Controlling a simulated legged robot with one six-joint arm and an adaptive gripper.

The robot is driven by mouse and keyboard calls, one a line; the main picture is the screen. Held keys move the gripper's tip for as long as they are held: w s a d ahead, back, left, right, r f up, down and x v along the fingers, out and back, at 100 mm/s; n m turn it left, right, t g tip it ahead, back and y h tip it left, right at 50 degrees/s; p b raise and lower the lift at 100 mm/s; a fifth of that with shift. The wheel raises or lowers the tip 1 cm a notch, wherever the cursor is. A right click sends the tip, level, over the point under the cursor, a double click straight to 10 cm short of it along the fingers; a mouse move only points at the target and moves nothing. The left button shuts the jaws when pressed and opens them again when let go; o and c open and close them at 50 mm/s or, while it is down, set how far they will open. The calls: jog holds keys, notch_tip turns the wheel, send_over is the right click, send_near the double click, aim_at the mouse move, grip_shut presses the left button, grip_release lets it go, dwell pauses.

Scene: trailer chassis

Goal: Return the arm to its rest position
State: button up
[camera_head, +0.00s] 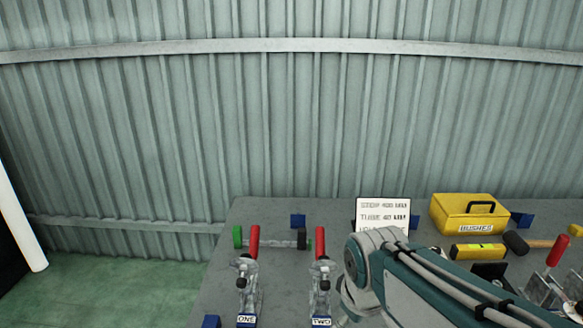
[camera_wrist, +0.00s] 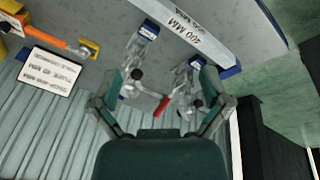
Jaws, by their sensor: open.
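My arm (camera_head: 440,285) reaches in from the lower right of the head view, its rounded joint in front of the bench. My gripper (camera_wrist: 160,82) shows in the wrist view with its two dark green fingers spread wide. It is open, and nothing is held between the fingers. Beyond the fingers are the bench's two toggle clamps, seen from above. In the head view my gripper is not visible, being out of frame or hidden by the arm.
The grey bench (camera_head: 275,275) carries red-handled clamps ONE (camera_head: 248,280) and TWO (camera_head: 322,278), a printed sign (camera_head: 383,213), a yellow BUSHES box (camera_head: 466,212) and a mallet (camera_head: 540,243). A corrugated wall (camera_head: 290,120) stands behind.

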jog(key=s+d+r+m+t, duration=0.2)
jog(key=s+d+m, duration=0.2)
jog(key=s+m, duration=0.3)
jog(key=s, duration=0.2)
jog(key=shift+s+d+t, duration=0.3)
jog(key=shift+d, duration=0.05)
jog(key=shift+r, duration=0.1)
dwell(0.3)
